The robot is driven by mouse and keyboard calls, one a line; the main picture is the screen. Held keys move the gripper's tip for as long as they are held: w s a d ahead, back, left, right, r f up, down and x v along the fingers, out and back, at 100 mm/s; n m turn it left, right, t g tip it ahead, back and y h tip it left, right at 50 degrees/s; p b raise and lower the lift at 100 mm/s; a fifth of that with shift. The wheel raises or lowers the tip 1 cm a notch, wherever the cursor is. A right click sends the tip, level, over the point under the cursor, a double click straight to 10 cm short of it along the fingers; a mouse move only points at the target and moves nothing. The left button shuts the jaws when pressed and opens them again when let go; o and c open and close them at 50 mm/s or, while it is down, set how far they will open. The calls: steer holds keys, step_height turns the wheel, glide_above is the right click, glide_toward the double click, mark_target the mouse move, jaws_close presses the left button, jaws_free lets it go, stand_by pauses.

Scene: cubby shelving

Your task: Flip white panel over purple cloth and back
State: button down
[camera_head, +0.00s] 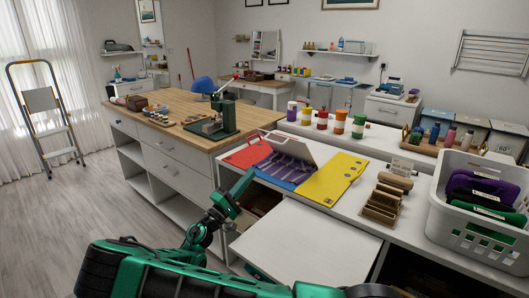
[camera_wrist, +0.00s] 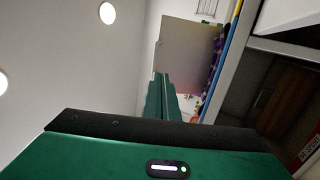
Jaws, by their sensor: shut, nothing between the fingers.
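The white panel (camera_head: 292,146) stands tilted up over the purple cloth (camera_head: 284,166) on the white counter. In the wrist view the panel (camera_wrist: 187,52) is a pale plate beyond my fingers, with a strip of the purple cloth (camera_wrist: 217,62) at its right edge. The cloth lies between a red board (camera_head: 247,154) and a yellow board (camera_head: 332,180), with blue along its front. My gripper (camera_head: 250,173) is at the counter's front left, close to the red and blue parts. In the wrist view its fingers (camera_wrist: 160,78) are together and empty; contact with the panel cannot be told.
A wooden rack (camera_head: 381,206) and several coloured bottles (camera_head: 322,119) are on the counter. A wooden-topped bench (camera_head: 170,103) with a green press (camera_head: 217,124) is at the left. A white surface (camera_head: 305,240) juts out below the counter.

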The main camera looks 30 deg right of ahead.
steer(key=w+d+r, duration=0.2)
steer(key=d+r, duration=0.1)
steer(key=d, duration=0.2)
steer(key=w+d+r+t, duration=0.1)
steer(key=w+d+r, duration=0.1)
steer(key=d, duration=0.3)
steer(key=shift+w+r+n, duration=0.3)
steer(key=shift+w+r, duration=0.1)
steer(key=shift+r, duration=0.45)
steer(key=shift+d, duration=0.1)
steer(key=shift+r, duration=0.1)
